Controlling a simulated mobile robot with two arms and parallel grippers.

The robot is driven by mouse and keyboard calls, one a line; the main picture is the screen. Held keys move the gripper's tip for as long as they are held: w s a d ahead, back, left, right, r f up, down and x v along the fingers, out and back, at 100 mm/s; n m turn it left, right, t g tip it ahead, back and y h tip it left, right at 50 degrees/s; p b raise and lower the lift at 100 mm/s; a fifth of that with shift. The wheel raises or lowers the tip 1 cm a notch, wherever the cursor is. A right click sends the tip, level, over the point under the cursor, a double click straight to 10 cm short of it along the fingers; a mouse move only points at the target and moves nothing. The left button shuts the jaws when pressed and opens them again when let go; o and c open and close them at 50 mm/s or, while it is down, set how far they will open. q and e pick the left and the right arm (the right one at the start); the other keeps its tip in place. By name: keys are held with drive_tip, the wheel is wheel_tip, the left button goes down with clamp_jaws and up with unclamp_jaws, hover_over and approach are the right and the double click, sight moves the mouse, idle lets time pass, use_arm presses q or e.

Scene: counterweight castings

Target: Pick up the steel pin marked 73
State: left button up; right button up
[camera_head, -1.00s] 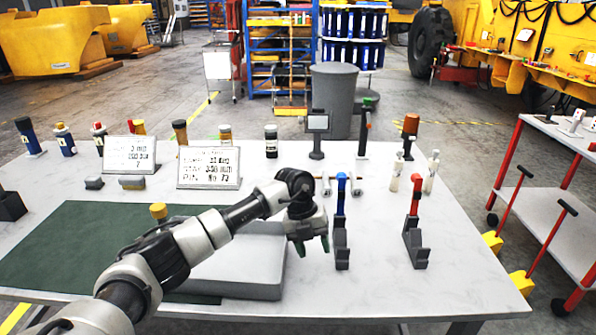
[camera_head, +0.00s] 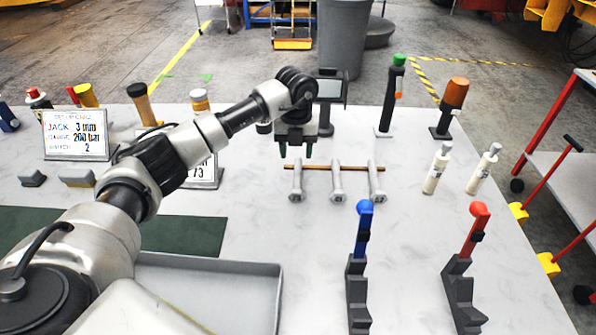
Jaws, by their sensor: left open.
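Three steel pins lie side by side at a thin brown strip on the table: a left pin (camera_head: 297,182), a middle pin (camera_head: 337,182) and a right pin (camera_head: 375,182). Their end faces point toward me, and any marks there are too small to read. A sign (camera_head: 203,172) partly behind my arm shows "73". My left gripper (camera_head: 296,150) is open and empty, pointing down, just behind or above the far end of the left pin. Whether it touches the pin I cannot tell. My right gripper is not in view.
A blue-topped lever (camera_head: 362,230) and a red-topped lever (camera_head: 473,230) stand in front of the pins. A small screen on a stand (camera_head: 329,90) is behind them. A grey tray (camera_head: 262,268) lies front left. Two white cylinders (camera_head: 437,168) (camera_head: 484,168) stand right.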

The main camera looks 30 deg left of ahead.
sight(298, 175)
use_arm(q)
drive_tip(key=f, duration=0.3)
drive_tip(key=shift+s+d+f, duration=0.1)
drive_tip(key=shift+s+d, duration=0.05)
drive_tip(key=shift+s, duration=0.1)
drive_tip(key=f, duration=0.2)
drive_tip(key=f+p, duration=0.1)
drive_tip(key=f, duration=0.2)
drive_tip(key=shift+w+f+p, duration=0.25)
drive_tip(key=shift+f+p, duration=0.05)
drive_tip(key=shift+c, duration=0.5)
clamp_jaws()
drive_tip(key=shift+r, duration=0.1)
